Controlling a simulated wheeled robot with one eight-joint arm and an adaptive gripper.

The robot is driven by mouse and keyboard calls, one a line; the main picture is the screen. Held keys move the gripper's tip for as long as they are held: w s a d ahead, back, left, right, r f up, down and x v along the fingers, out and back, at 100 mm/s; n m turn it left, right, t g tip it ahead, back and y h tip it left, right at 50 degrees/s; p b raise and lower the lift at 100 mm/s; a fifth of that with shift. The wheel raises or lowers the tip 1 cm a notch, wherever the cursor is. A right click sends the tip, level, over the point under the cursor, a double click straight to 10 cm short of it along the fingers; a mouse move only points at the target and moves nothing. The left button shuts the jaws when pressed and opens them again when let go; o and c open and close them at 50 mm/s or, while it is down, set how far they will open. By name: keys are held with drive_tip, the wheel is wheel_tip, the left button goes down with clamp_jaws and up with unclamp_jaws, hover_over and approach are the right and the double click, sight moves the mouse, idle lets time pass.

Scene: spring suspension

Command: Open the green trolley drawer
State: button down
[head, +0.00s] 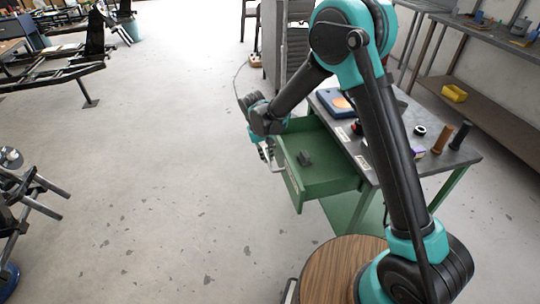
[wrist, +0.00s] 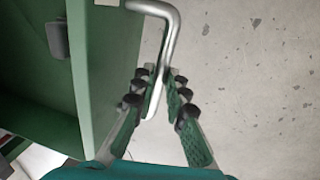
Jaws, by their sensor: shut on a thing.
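The green trolley drawer (head: 318,178) stands pulled out from under the grey top of the green trolley (head: 458,152) in the head view. Its inside shows, with a small dark block in it. In the wrist view the drawer front (wrist: 103,70) runs along the left, and its silver bar handle (wrist: 168,50) sticks out from it. My gripper (wrist: 160,88) is shut on the handle, one finger on each side of the bar. In the head view my gripper (head: 266,152) is at the drawer's front, partly hidden by my arm.
On the trolley top lie a blue tray with an orange disc (head: 341,103), a black ring (head: 420,131) and upright cylinders (head: 442,138). A round wooden top (head: 340,270) is near the front. The floor left of the drawer is clear. A workbench (head: 485,35) stands behind at the right.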

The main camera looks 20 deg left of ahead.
drive_tip(key=c, duration=1.8)
unclamp_jaws()
wheel_tip(320, 180, up, 12)
drive_tip(key=s+a, duration=0.1)
drive_tip(key=a, duration=0.1)
drive_tip(key=shift+s, duration=0.15)
drive_tip(key=shift+f, duration=0.1)
